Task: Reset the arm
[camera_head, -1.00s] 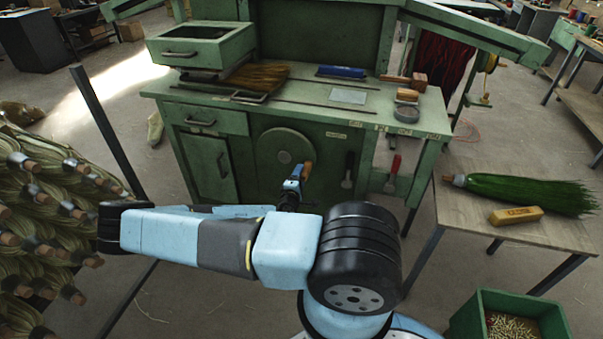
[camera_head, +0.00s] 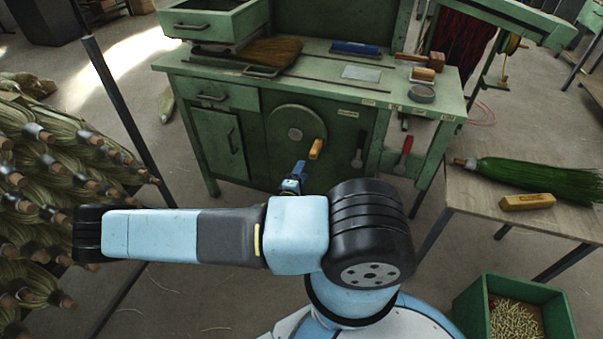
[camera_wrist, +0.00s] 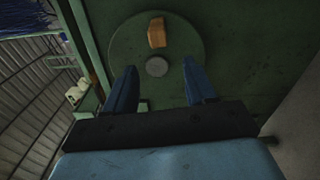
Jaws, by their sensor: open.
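My gripper (camera_wrist: 160,88) is open in the wrist view, its two blue fingers apart with nothing between them. It points at the round green wheel (camera_wrist: 185,48) on the bench front, which has a grey hub and a wooden handle (camera_wrist: 157,32). In the head view my gripper (camera_head: 297,172) is small, in front of the lower part of the wheel (camera_head: 283,142). The wheel's handle (camera_head: 316,149) is to the right of the hub, apart from the gripper. My arm's links hide part of the wrist.
The green workbench (camera_head: 320,92) stands ahead. Broom bundles (camera_head: 60,190) fill the left. A side table (camera_head: 480,205) at right bears a green broom (camera_head: 540,180) and a yellow block (camera_head: 527,201). A green bin (camera_head: 470,305) stands at lower right. Open floor lies before the bench.

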